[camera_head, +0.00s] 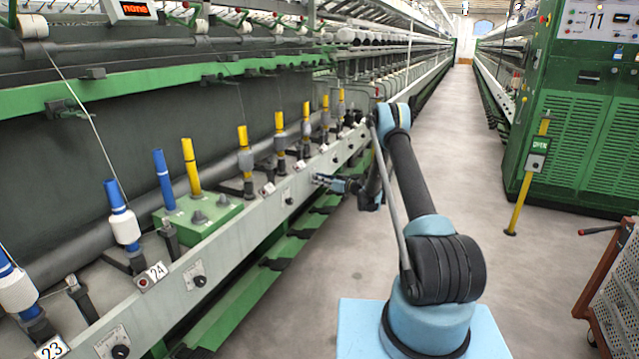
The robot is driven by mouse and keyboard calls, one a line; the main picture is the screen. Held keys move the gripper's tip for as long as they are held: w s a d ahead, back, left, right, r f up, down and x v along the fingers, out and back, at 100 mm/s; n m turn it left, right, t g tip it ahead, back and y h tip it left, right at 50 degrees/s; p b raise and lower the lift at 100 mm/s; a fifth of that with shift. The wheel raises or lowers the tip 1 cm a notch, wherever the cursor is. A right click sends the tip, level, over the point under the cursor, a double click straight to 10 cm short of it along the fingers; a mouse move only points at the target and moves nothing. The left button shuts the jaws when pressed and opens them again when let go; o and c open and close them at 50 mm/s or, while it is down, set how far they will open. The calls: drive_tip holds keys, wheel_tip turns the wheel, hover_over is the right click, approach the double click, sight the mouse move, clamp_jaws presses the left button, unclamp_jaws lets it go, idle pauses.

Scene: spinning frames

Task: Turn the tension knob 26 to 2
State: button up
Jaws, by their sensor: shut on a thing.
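My gripper (316,180) is at the front face of the grey rail (240,232), at the middle of the head camera view. Its fingers are shut at the place of a tension knob, and they hide that knob and its dial. By the order of the stations this is knob 26. The small plate (299,165) just above and left of the gripper is too small to read. I cannot see the knob's setting.
Other knobs show nearer on the rail: one (199,281) by plate 24 (157,271) and one (120,352) by plate 23 (52,348). Yellow and blue spindles stand above the rail. The grey aisle floor (480,140) is clear. A cart (618,285) stands at right.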

drive_tip(key=shift+w+d, duration=0.1)
drive_tip(key=shift+w+d+m+g, duration=0.1)
drive_tip(key=shift+m+g, duration=0.3)
drive_tip(key=shift+m, duration=4.2)
drive_tip(key=shift+d+m+g, duration=0.1)
drive_tip(key=shift+m+g, duration=0.3)
drive_tip(key=shift+m, duration=4.2)
drive_tip(key=o, duration=1)
drive_tip(key=shift+a, duration=0.1)
drive_tip(key=shift+o, duration=0.2)
drive_tip(key=shift+a, duration=0.1)
